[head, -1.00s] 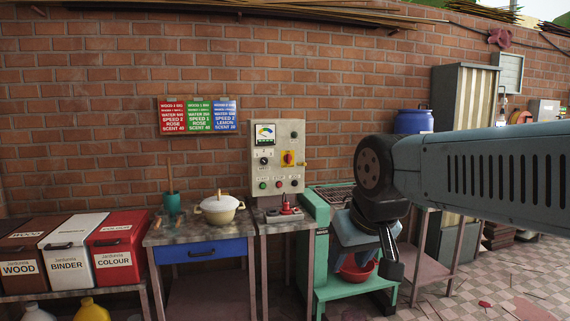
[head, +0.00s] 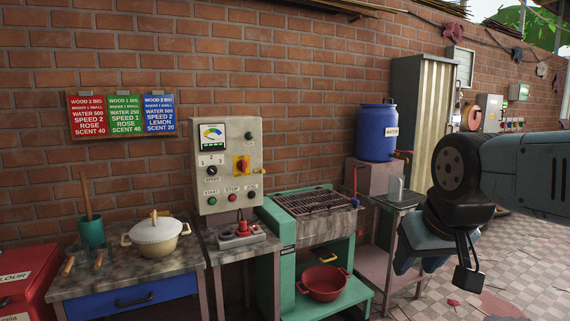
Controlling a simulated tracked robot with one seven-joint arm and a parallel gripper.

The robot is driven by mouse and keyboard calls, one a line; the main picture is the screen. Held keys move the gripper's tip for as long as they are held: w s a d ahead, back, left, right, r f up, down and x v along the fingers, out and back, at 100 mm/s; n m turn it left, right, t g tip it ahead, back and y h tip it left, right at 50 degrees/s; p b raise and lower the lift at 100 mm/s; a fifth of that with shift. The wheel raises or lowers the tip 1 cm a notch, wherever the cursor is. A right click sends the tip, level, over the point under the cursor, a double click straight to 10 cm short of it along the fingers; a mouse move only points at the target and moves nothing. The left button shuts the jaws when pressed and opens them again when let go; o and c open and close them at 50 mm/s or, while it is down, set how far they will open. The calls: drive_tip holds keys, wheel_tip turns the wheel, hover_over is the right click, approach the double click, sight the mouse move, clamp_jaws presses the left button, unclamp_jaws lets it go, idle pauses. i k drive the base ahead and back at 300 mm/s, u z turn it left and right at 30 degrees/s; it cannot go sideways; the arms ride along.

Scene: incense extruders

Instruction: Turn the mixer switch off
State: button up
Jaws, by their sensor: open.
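A grey control panel (head: 227,150) hangs on the brick wall, left of centre in the head view. It carries a gauge (head: 212,136) and a red rotary switch on a yellow plate (head: 242,166). A black speed knob (head: 212,170) and a row with a green button (head: 212,201) and a red button (head: 233,197) sit lower. I cannot read which control is labelled for the mixer. A green machine with a grate on top (head: 310,201) stands right of the panel. My gripper (head: 440,264) is open and empty at the right, well apart from the panel, pointing down.
A small table below the panel bears a grey block with a red piece on top (head: 242,230). A lidded pot (head: 155,237) stands to its left. A red bowl (head: 323,281) sits low in the green machine. A blue barrel (head: 376,132) stands behind. Tiled floor is open at the right.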

sight(241, 165)
drive_tip(key=z, duration=0.15)
drive_tip(key=i, duration=1.15)
drive_tip(key=u, duration=0.6)
drive_tip(key=i, duration=0.35)
drive_tip(key=u, duration=0.3)
drive_tip(key=k, duration=0.85)
drive_tip(key=u, duration=0.2)
drive_tip(key=i, duration=0.85)
drive_tip(key=z, duration=0.15)
